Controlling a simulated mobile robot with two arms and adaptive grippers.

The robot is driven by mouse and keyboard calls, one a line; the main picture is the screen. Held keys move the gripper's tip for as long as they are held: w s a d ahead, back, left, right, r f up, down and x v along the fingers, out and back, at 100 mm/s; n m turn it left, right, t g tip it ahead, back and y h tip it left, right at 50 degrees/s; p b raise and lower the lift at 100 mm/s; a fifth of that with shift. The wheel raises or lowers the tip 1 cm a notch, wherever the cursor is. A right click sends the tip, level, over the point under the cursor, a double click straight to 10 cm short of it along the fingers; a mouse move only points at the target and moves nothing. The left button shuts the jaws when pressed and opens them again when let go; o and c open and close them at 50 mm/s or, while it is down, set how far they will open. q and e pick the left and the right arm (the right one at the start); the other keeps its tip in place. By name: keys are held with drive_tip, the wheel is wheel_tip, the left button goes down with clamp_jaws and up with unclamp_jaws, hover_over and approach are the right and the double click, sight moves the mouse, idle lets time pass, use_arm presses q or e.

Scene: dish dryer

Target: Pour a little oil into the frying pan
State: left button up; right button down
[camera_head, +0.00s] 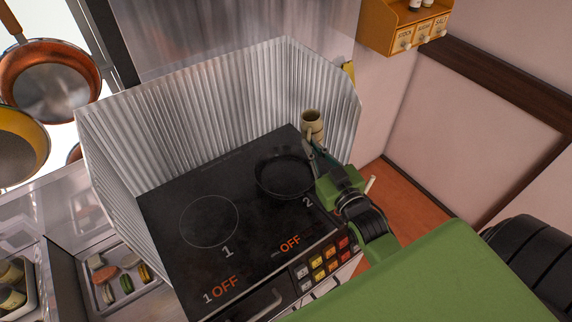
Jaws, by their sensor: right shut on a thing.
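The black frying pan (283,178) rests on the right burner, marked 2, of the black cooktop. A beige, mug-like container (311,120) with an open top stands out just behind and right of the pan, looking roughly upright. My right gripper (312,150) reaches in from the lower right, beside the pan's right rim, and is shut on the lower part of the container. The fingers partly hide the contact. No oil stream shows. My left gripper is not in view.
The cooktop's left burner (209,221) is bare. A corrugated metal splash guard (200,126) walls the cooktop's back and sides. Coloured control buttons (324,263) line the front right. Pans (50,82) hang at left. A spice shelf (412,28) is on the wall.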

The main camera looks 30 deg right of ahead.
drive_tip(key=a+f+n+b, duration=0.1)
drive_tip(key=n+b, duration=0.1)
drive_tip(key=a+f+n+b, duration=0.1)
drive_tip(key=n+b, duration=0.1)
drive_tip(key=a+f+n+b, duration=0.1)
drive_tip(key=f+b, duration=0.1)
drive_tip(key=shift+w+n+h, duration=0.2)
drive_tip(key=shift+n+h, duration=0.1)
drive_tip(key=shift+n, duration=0.1)
drive_tip(key=shift+f+n+b, duration=0.55)
drive_tip(key=shift+n+b, duration=0.05)
drive_tip(key=shift+b, duration=0.35)
idle(1.5)
drive_tip(key=shift+d+f+n+h+b, duration=0.15)
drive_tip(key=shift+f+n+h+b, duration=0.45)
drive_tip(key=shift+f+b, duration=0.9)
idle(1.0)
drive_tip(key=shift+d+r+n+t+b, duration=0.1)
drive_tip(key=shift+r+n+t+b, duration=0.25)
drive_tip(key=shift+n, duration=0.35)
idle(1.4)
